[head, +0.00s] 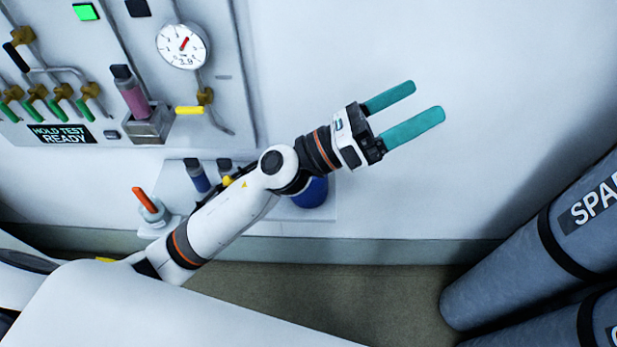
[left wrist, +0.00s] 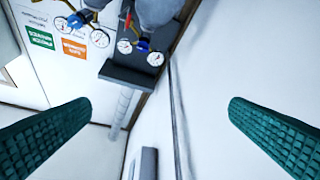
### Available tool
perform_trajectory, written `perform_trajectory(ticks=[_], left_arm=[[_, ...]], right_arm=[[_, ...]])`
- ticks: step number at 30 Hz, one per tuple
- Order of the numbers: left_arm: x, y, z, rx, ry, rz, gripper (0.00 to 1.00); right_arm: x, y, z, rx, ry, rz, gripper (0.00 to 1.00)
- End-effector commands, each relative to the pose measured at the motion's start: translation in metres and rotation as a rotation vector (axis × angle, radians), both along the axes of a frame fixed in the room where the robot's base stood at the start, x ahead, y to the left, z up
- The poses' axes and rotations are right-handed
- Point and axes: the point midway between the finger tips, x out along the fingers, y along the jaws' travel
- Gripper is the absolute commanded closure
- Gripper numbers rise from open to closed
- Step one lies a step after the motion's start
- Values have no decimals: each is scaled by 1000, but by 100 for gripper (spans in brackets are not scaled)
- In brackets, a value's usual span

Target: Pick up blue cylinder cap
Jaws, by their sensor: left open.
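A blue rounded object (head: 314,193), possibly the blue cylinder cap, is on a low white shelf in the head view. It is partly hidden behind my left wrist, so I cannot tell its full shape. My left gripper (head: 428,102) is open and empty, with teal fingers pointing to the upper right, above and to the right of that object. In the left wrist view its two fingers (left wrist: 160,112) are wide apart with nothing between them. My right gripper is in neither view.
A wall panel with a gauge (head: 183,46) and valves is at upper left. An orange-handled item (head: 146,203) and dark-topped vials (head: 197,175) are near the shelf (head: 328,223). The wrist view shows regulator gauges (left wrist: 99,38).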

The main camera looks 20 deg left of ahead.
Motion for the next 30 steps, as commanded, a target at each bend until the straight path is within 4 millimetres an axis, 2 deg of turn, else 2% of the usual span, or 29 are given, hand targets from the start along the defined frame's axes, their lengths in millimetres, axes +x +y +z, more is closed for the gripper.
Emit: perform_trajectory(ticks=[1, 3, 5, 6, 8, 9, 11, 12, 15, 19, 23, 30], left_arm=[[-12, -23, -6, 183, -198, -59, 0], [-29, -47, -30, 449, -478, -152, 0], [-37, -55, -62, 681, -707, -241, 0], [-36, -53, -85, 837, -850, -307, 0], [-29, -39, -120, 1067, -1045, -417, 0], [-20, -24, -140, 1216, -1155, -497, 0], [-3, 7, -164, 1425, -1286, -625, 0], [9, 29, -174, 1550, -1350, -713, 0], [35, 85, -184, 1807, -1433, -919, 0], [55, 135, -179, 2006, -1443, -1116, 0], [61, 156, -179, 2077, -1426, -1206, 0], [65, 158, -218, 2079, -1423, -1217, 0]], right_arm=[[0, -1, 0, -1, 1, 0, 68], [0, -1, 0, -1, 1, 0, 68], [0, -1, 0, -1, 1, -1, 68], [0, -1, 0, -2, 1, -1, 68], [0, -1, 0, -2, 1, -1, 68], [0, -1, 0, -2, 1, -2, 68], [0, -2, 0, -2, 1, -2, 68], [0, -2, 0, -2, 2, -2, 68], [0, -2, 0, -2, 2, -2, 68], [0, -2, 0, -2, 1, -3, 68], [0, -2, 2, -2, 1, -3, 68], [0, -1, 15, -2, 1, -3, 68]])
